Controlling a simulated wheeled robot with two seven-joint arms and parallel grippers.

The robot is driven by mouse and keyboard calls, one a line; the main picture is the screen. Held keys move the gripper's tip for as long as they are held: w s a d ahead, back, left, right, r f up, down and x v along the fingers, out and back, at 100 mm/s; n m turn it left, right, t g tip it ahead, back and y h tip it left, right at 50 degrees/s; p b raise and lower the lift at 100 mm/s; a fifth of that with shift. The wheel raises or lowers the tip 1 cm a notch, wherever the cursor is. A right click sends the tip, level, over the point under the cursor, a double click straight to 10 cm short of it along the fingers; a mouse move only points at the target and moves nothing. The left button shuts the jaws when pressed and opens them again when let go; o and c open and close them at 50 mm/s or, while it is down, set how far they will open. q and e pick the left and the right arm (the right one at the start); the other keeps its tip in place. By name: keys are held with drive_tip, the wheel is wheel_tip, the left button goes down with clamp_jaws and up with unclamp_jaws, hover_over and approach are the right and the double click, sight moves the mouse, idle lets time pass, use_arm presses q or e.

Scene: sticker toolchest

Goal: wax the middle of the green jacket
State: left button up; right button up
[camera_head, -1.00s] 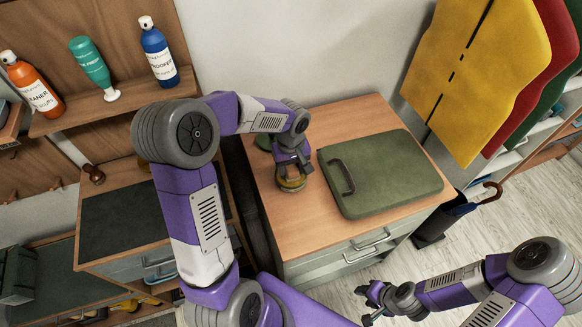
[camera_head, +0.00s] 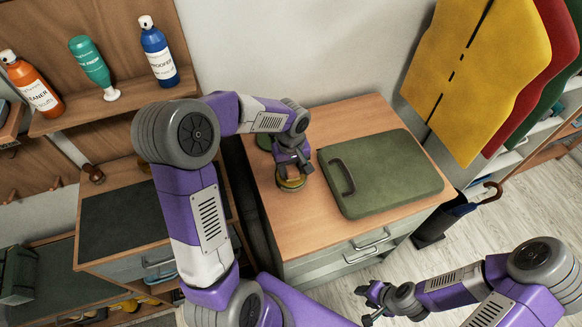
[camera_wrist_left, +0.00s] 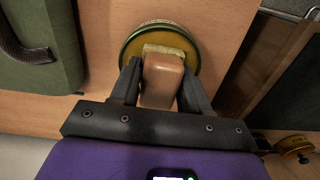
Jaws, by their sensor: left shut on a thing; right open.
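My left gripper (camera_head: 290,167) is shut on a tan block with a pale yellow pad (camera_wrist_left: 163,80). It holds the block at an open round tin of yellow wax (camera_head: 291,184) on the wooden cabinet top. In the left wrist view the pad end overlaps the tin (camera_wrist_left: 131,52); I cannot tell how firmly it touches. The green jacket (camera_head: 554,100) hangs at the right edge, mostly hidden behind a red and a yellow one. My right gripper (camera_head: 371,301) is open and empty at the lower right, over the floor.
A flat green case (camera_head: 385,175) with a dark handle lies on the cabinet top (camera_head: 345,112), right of the tin. Orange, teal and blue bottles (camera_head: 158,50) stand on the left shelf. An umbrella stand (camera_head: 432,232) is beside the cabinet.

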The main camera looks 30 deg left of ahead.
sight(291, 166)
use_arm(q)
drive_tip(key=shift+r+p, duration=2.7)
drive_tip(key=shift+r, duration=0.85)
drive_tip(key=shift+f, duration=0.1)
